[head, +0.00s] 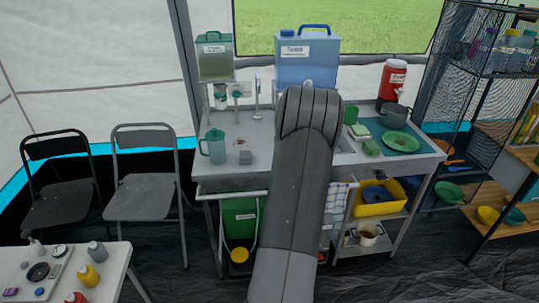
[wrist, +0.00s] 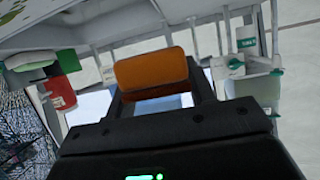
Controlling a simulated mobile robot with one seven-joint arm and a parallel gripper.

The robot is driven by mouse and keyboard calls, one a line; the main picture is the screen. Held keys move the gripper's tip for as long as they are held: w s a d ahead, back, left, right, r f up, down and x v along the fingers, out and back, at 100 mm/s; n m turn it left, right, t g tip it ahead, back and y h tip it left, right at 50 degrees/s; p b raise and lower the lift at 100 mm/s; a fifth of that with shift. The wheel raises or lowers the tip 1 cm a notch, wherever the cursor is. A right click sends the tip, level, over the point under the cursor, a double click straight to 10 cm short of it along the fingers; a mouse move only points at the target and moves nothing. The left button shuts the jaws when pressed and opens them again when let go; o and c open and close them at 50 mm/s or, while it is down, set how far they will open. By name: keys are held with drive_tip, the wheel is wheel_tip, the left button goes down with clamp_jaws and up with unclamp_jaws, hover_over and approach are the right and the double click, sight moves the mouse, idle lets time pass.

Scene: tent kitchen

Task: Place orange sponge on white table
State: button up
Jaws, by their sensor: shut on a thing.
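The orange sponge (wrist: 152,68) is held between the two dark fingers of my gripper (wrist: 157,90) in the wrist view. My gripper is shut on it, and the sponge is clear of any surface there. In the head view my own arm reaches over the sink counter and hides the gripper and the sponge. A white table (head: 114,270) stands at the lower left of the head view, partly cut off by the frame edge and well away from my arm.
The sink counter (head: 215,178) holds a teal pitcher (head: 215,148) and a green plate (head: 396,143). A shelf rack is at right.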

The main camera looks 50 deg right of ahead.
hover_over(270, 159)
drive_tip(key=f, duration=0.4)
drive_tip(key=shift+w+f, duration=0.2)
drive_tip(key=shift+f, duration=1.9)
drive_tip(key=shift+f, duration=0.2)
drive_tip(key=o, duration=0.9)
drive_tip(key=shift+o, duration=0.2)
